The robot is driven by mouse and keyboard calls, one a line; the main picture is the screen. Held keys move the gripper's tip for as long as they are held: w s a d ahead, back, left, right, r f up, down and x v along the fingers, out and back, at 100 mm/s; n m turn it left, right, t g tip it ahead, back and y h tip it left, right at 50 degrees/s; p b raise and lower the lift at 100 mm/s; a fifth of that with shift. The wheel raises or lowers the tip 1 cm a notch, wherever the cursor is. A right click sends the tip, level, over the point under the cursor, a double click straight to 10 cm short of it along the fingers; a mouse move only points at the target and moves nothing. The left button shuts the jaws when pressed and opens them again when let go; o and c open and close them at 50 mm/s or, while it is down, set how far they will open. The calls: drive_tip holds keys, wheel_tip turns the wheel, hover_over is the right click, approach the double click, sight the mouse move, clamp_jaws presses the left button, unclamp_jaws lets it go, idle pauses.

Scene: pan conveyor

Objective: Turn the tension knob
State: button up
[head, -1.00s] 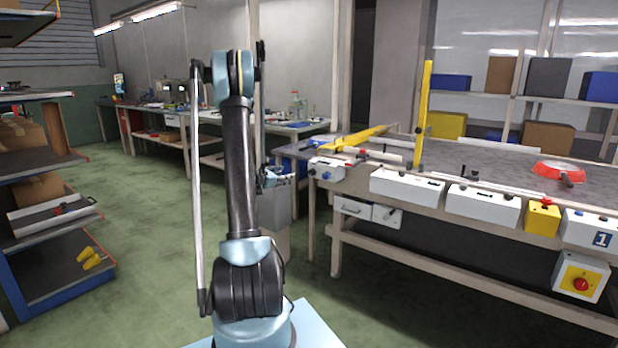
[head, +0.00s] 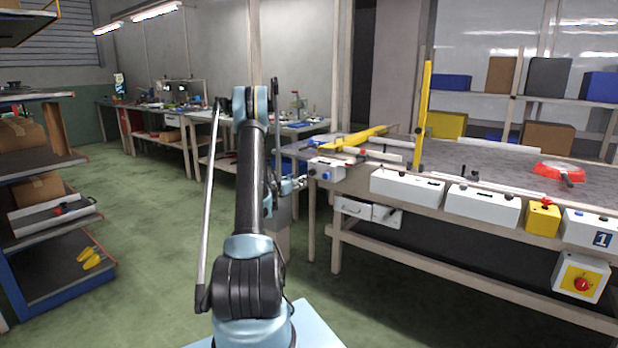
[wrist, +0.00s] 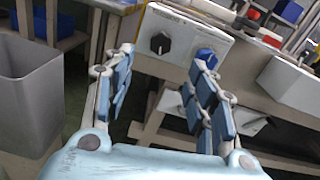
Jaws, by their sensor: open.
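A white control box (head: 327,163) sits at the left end of the conveyor's front edge. In the wrist view, its face (wrist: 183,40) carries a black knob (wrist: 160,43) with a pointer shape and a blue knob (wrist: 206,56) to its right. No readable label shows which is the tension knob. My gripper (wrist: 163,62) is open and empty, with its fingers spread below the box face. The black knob shows between the fingertips, apart from them; the right fingertip overlaps the view close to the blue knob. In the head view, my gripper (head: 298,184) is just left of the box.
A grey bin (wrist: 28,85) stands left of my gripper in the wrist view. A white drawer unit (head: 352,207) hangs below the conveyor table. A red pan (head: 558,172) lies on the conveyor (head: 480,158). Open green floor (head: 140,235) lies to the left.

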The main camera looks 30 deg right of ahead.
sight(311, 173)
drive_tip(key=x, duration=1.1)
drive_tip(key=shift+w+d, duration=0.1)
drive_tip(key=shift+d, duration=0.3)
drive_tip(key=c, duration=1.1)
